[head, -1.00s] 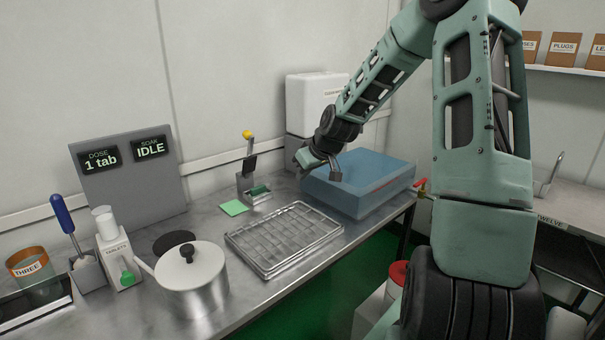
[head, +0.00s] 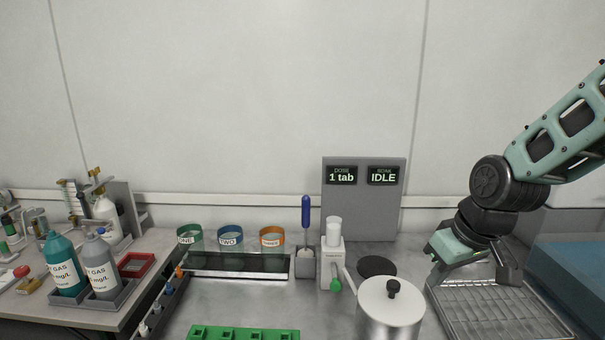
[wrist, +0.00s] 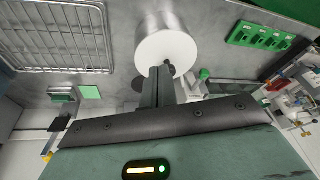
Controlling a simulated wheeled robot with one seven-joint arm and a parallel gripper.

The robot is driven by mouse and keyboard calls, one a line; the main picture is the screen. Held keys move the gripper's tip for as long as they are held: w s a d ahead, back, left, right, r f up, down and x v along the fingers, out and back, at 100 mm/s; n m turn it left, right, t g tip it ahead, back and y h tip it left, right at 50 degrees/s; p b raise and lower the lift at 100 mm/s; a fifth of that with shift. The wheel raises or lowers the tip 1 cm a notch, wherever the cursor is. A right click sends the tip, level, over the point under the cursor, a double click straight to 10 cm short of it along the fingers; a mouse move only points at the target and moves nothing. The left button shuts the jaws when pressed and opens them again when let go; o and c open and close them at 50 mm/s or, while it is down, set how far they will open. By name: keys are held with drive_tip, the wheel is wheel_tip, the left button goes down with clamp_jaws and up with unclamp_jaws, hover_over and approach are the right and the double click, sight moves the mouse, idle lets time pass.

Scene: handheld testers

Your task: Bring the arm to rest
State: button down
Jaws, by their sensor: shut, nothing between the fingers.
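My gripper (head: 436,284) hangs at the right of the head view, near the left edge of the wire-grid tray (head: 492,305) and right of the lidded pot (head: 390,310). My arm comes down to it from the upper right. In the wrist view the gripper's fingers (wrist: 165,76) are together and hold nothing. The pot's white lid (wrist: 166,48) lies beyond the fingertips there. Whether the fingers touch anything is hard to tell, but they look clear of the bench.
Left of the pot stand a tablet dispenser (head: 332,262) and a blue-handled tool (head: 305,222). A display panel (head: 363,222) stands behind. Three labelled cups (head: 230,240) and a green rack (head: 245,334) are further left. A blue box (head: 575,275) is at the right.

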drive_tip(key=s+a+r+n+g+p, duration=0.1)
drive_tip(key=s+a, duration=0.2)
drive_tip(key=s, duration=0.4)
drive_tip(key=s+a+r+n+g+h+p, duration=0.1)
drive_tip(key=s+a+r, duration=0.1)
drive_tip(key=s+a, duration=0.2)
drive_tip(key=s+a+r+n+g+p, duration=0.1)
drive_tip(key=s+a, duration=0.3)
drive_tip(key=s, duration=0.6)
drive_tip(key=shift+s+r+n, duration=0.3)
drive_tip(key=shift+s+r, duration=0.1)
